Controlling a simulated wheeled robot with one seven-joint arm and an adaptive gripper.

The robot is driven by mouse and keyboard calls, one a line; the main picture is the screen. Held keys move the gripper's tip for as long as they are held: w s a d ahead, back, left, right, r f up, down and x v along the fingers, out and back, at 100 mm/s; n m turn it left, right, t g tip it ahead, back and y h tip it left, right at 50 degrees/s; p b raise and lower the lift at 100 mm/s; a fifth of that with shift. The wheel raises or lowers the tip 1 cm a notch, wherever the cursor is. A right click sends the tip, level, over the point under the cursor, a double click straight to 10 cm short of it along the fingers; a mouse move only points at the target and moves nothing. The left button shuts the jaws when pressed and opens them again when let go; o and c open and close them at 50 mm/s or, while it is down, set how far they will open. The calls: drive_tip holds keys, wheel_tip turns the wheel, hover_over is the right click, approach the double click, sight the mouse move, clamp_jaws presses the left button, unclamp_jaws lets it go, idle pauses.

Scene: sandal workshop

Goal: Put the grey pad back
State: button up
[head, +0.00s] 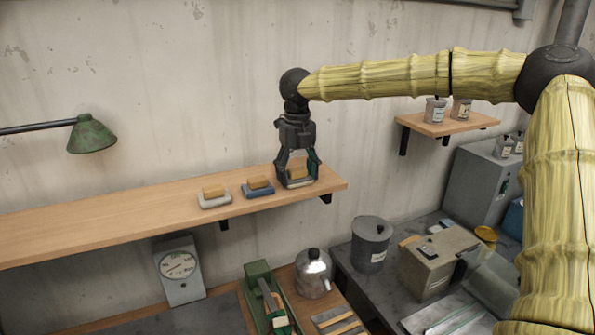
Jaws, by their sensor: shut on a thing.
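My gripper (297,172) points straight down over the right end of the wooden wall shelf (110,218). Its fingers are shut on a pad with a tan block on top and a greyish base (297,184). The fingers hide part of this pad. Its base is at the shelf surface or just above it; I cannot tell which. To its left on the shelf lie a blue pad (258,192) with a tan top and a pale grey pad (215,202) with a tan top, apart from each other.
The shelf's left part is bare. Below stand a dial scale (181,277), a green tool (265,300), a metal kettle (313,275), a grey canister (370,245) and a beige box (438,262). A green lamp (91,135) hangs at left. A small shelf (430,128) holds tins.

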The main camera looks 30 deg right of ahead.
sight(298, 168)
drive_tip(key=o, duration=0.9)
drive_tip(key=shift+f, duration=0.1)
wheel_tip(298, 168, up, 12)
drive_tip(key=b, duration=0.4)
